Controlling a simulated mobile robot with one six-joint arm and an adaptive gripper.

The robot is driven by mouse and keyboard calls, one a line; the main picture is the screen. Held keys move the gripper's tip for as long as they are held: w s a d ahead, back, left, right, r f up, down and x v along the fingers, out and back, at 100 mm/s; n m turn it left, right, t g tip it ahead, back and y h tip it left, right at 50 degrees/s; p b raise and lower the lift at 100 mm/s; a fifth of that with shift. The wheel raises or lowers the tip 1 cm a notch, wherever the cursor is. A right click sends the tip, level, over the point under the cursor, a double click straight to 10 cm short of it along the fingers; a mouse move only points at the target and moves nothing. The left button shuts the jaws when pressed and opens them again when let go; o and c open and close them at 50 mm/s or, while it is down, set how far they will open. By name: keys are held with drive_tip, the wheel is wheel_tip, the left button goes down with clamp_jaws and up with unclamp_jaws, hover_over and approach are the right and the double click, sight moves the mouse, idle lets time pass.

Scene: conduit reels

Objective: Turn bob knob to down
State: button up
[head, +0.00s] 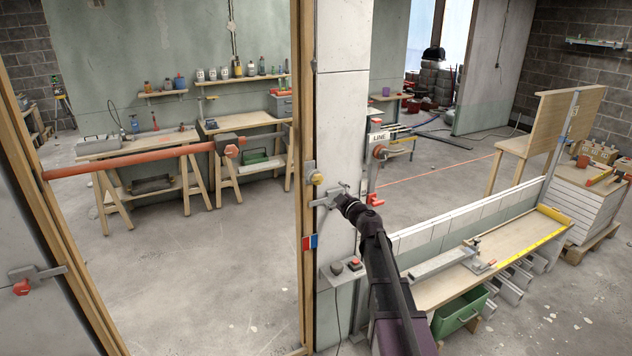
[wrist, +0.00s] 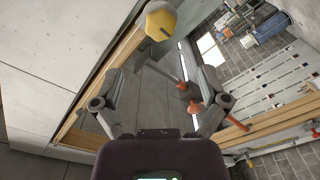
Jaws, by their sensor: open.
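A yellow knob (head: 318,179) sits on the wooden door post, just above and left of my gripper in the head view. In the wrist view a yellow, roughly six-sided knob (wrist: 160,20) with a pale edge is at the top centre, beyond my fingertips. No name on it can be read, so I cannot tell for sure that it is the bob knob, nor which way it is set. My gripper (head: 328,196) is close to the post and below the knob. In the wrist view my gripper (wrist: 160,82) is open, with nothing between its fingers.
A red-and-blue plate (head: 310,242) is on the post below. A grey box with buttons (head: 345,267) is lower on the wall. A red bar (head: 140,158) crosses the doorway. A workbench (head: 490,277) stands to the right.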

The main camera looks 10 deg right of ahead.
sight(318, 180)
drive_tip(key=x, duration=1)
drive_tip(key=shift+w+a, duration=0.15)
drive_tip(key=shift+w, duration=0.1)
drive_tip(key=c, duration=1.2)
drive_tip(key=shift+o, duration=0.2)
drive_tip(key=shift+a, duration=0.25)
drive_tip(key=shift+d, duration=0.2)
